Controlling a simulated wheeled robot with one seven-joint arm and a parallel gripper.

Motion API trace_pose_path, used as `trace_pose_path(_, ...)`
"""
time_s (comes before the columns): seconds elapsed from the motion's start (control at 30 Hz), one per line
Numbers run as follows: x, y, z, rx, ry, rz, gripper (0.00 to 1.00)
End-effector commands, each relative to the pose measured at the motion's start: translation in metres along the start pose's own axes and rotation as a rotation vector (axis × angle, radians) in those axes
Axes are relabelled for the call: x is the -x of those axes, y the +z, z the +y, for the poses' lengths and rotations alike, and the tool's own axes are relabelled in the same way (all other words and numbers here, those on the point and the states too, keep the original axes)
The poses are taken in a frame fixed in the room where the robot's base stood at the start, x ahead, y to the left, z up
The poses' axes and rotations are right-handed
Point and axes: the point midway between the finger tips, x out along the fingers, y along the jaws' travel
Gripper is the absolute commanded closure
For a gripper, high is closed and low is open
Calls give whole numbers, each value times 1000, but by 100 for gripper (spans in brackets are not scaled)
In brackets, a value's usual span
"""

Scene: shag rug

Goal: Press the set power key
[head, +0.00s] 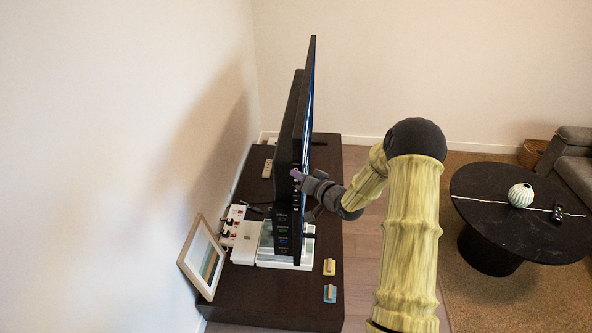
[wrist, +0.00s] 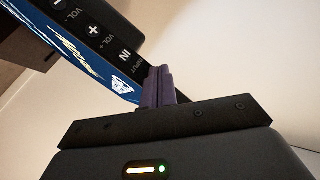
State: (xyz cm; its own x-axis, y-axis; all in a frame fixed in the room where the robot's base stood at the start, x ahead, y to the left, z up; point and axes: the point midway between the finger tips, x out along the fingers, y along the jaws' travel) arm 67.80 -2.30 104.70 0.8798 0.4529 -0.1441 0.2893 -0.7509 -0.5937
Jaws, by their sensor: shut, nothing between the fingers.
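The television (head: 291,115) stands nearly edge-on to the head view on a dark cabinet (head: 275,296). In the wrist view its side edge carries a column of black keys: a minus volume key (wrist: 57,4), a plus volume key (wrist: 93,31) and an input key (wrist: 124,55). No key marked power can be made out; the strip beyond the input key is hidden by my fingers. My gripper (wrist: 160,73) is shut and empty, its purple fingertips close by the strip just past the input key. In the head view my gripper (head: 297,175) is at the television's side edge; contact cannot be told.
A power strip with red switches (head: 232,224), a white box (head: 246,243) and a leaning picture frame (head: 203,257) stand left of the television. Two small blocks (head: 329,267) (head: 330,293) lie on the cabinet's right edge. A round black table (head: 487,203) stands at right.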

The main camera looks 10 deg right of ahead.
Motion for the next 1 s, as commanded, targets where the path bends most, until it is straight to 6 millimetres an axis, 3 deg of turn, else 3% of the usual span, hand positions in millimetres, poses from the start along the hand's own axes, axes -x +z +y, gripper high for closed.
trace_pose_path(0.7,-3,-2,2,0,0,0,100)
trace_pose_path(1.0,4,4,-3,0,0,-1,100)
